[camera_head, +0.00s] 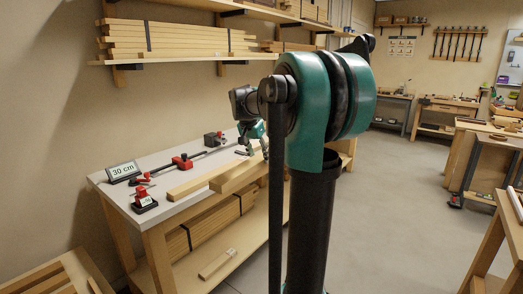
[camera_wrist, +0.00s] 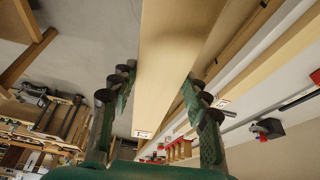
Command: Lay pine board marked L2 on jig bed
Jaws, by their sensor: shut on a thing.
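My gripper (camera_wrist: 160,82) has a finger on each side of a pale pine board (camera_wrist: 165,62) and is shut on it. A small white label sits at the board's end in the wrist view; its writing is too small to read, so I cannot confirm L2. In the head view a pine board (camera_head: 238,175) slants up toward my gripper (camera_head: 254,146), which is partly hidden by my arm. Another pine board (camera_head: 196,185) lies beside it on the light grey bench top (camera_head: 165,173). I cannot tell which part is the jig bed.
Red clamps (camera_head: 182,162) and a red-topped block (camera_head: 143,200) stand on the bench. Boards fill the wall shelf (camera_head: 175,58) above and the lower shelf (camera_head: 205,222). Open floor (camera_head: 400,200) lies to the right.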

